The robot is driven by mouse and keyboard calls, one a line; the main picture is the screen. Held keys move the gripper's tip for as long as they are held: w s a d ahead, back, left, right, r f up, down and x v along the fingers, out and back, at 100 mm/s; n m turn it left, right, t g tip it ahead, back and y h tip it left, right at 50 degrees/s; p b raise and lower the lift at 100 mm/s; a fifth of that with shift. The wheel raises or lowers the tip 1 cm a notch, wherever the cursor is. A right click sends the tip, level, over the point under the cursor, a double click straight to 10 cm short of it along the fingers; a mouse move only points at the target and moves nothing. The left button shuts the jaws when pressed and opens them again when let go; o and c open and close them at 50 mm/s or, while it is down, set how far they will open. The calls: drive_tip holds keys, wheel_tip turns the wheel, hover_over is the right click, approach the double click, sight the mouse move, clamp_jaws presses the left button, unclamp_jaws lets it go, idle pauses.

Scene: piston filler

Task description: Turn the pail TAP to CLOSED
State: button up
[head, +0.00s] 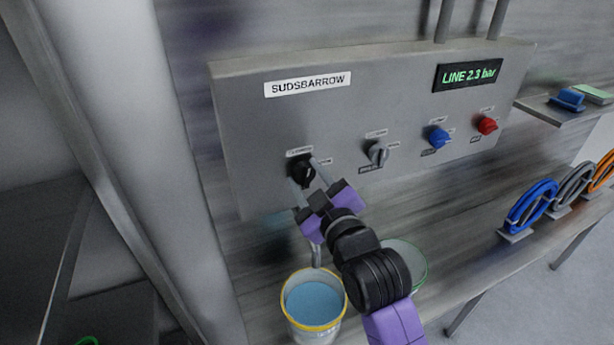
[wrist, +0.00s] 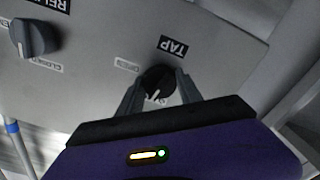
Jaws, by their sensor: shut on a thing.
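The TAP knob (head: 302,172) is a black knob at the lower left of the grey panel. It also shows in the wrist view (wrist: 158,80), below its black TAP label (wrist: 173,47). My gripper (head: 312,176) is shut on the knob, one finger on each side. In the wrist view a pale mark on the knob points down the picture, towards a label partly hidden by the knob and gripper. A small label, seemingly OPEN (wrist: 126,66), lies to the knob's left there. A pail (head: 313,305) with a yellow rim and blue liquid stands below.
The panel (head: 240,120) also has a grey knob (head: 377,152), a blue knob (head: 438,138), a red knob (head: 487,125) and a display (head: 468,75) reading LINE 2.3 bar. A green-rimmed pail (head: 419,262) is partly behind my arm. Coiled hoses (head: 530,207) stand at right.

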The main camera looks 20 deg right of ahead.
drive_tip(key=shift+n, duration=1.1)
drive_tip(key=o, duration=1.4)
drive_tip(key=shift+c, duration=0.2)
drive_tip(key=shift+s, duration=0.1)
drive_tip(key=s+b, duration=0.1)
drive_tip(key=s, duration=0.6)
drive_tip(key=shift+s+b, duration=0.3)
